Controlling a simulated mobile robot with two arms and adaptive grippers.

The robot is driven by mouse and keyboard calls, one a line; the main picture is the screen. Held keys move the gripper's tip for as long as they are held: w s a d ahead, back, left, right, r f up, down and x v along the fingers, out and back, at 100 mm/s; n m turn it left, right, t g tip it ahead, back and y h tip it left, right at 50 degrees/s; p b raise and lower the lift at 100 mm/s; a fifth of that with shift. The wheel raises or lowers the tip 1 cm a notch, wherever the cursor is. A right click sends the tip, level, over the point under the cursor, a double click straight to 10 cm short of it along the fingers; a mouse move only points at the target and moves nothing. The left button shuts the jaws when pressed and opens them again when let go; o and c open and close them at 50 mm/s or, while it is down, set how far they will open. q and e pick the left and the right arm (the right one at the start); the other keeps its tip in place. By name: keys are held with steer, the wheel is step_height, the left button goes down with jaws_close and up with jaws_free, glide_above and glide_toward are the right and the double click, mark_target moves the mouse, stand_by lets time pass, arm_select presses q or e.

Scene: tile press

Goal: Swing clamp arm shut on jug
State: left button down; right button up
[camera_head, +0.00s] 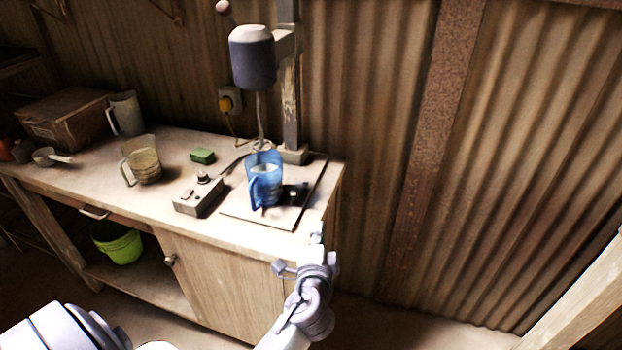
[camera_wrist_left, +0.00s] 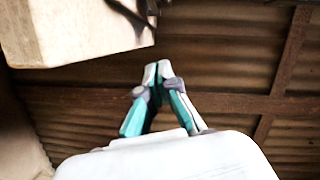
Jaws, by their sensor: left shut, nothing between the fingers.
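The blue jug (camera_head: 265,180) stands upright on a pale base board (camera_head: 262,215) under the mixer head, with a whisk (camera_head: 262,147) reaching down to its mouth. A dark clamp part (camera_head: 296,193) sits at the jug's right side; its arm is too small to make out, and I cannot tell whether it touches the jug. My left gripper (camera_head: 316,234) is in front of the bench's right front corner, apart from jug and clamp. In the left wrist view its fingertips (camera_wrist_left: 157,72) meet with nothing between them. My right gripper is in neither view.
A grey control box (camera_head: 199,196) with a knob stands left of the board. The mixer (camera_head: 253,57) hangs from a post (camera_head: 291,100). Right of the bench is free space.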

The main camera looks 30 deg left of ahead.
arm_select(q)
step_height(320, 180, up, 2)
steer(key=a, duration=0.1)
steer(key=p, duration=0.2)
glide_toward(300, 191)
steer(key=shift+y, duration=0.3)
steer(key=w+d+r, duration=0.2)
steer(key=w, duration=0.1)
steer(key=w+r, duration=0.1)
steer(key=w, duration=0.1)
steer(key=shift+d, duration=0.4)
steer(key=a, duration=0.2)
steer(key=a+f+p, duration=0.1)
steer(key=shift+s, duration=0.35)
steer(key=shift+s+a+f, duration=0.15)
steer(key=shift+a, duration=0.3)
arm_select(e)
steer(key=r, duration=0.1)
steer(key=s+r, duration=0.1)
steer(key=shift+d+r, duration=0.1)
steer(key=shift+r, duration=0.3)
